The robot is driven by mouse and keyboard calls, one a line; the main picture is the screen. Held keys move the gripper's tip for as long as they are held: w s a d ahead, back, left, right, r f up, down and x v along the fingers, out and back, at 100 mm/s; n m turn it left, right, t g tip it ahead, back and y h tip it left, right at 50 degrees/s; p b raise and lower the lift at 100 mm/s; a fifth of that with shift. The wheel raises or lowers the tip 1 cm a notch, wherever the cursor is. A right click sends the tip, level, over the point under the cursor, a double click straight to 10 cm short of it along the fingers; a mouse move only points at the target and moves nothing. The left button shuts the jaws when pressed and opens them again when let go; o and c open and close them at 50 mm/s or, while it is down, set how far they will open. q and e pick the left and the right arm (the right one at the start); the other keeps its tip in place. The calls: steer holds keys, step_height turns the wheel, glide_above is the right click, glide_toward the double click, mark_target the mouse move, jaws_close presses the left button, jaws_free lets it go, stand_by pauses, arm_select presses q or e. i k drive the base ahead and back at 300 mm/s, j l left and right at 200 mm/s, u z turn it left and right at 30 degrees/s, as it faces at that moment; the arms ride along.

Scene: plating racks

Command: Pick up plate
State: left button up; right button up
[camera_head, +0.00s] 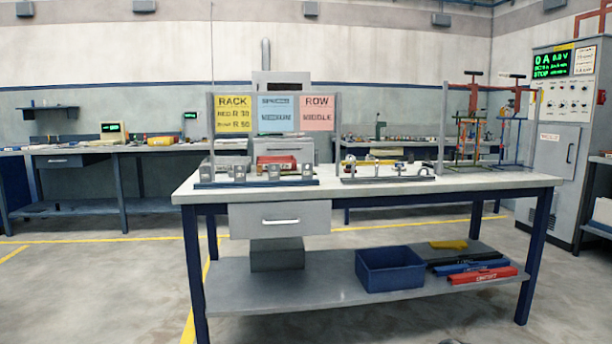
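I cannot make out a plate for certain from this distance. A white-topped workbench (400,187) with blue legs stands ahead. On its left is a dark blue base holding several grey blocks (239,171). To the right of it, a low dark holder carries several small metal parts (387,172), too small to identify. Wire plating racks (468,130) stand at the bench's right end, one with red and green parts. Neither of my grippers is in view.
Signs reading RACK (233,114), MEDIUM (276,115) and ROW MIDDLE (318,114) stand behind the bench. The lower shelf (300,293) holds a blue bin (390,269) and red, blue and black cases. A control cabinet (563,140) stands right. The floor in front is clear.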

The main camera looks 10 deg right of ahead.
mark_target(307, 173)
steer(key=l+z, duration=0.15)
steer(key=z, duration=0.95)
steer(key=j+z, duration=0.15)
steer(key=z, duration=3.8)
steer(key=k+j, duration=0.1)
steer(key=j, duration=0.5)
steer(key=k+j+u, duration=0.15)
steer(key=j, duration=0.45)
steer(key=k+j+u, duration=0.2)
steer(key=j, duration=0.45)
steer(key=j+u, duration=0.15)
steer(key=j, duration=0.5)
steer(key=k+j+u, duration=0.15)
steer(key=j, duration=0.5)
steer(key=u, duration=2.9)
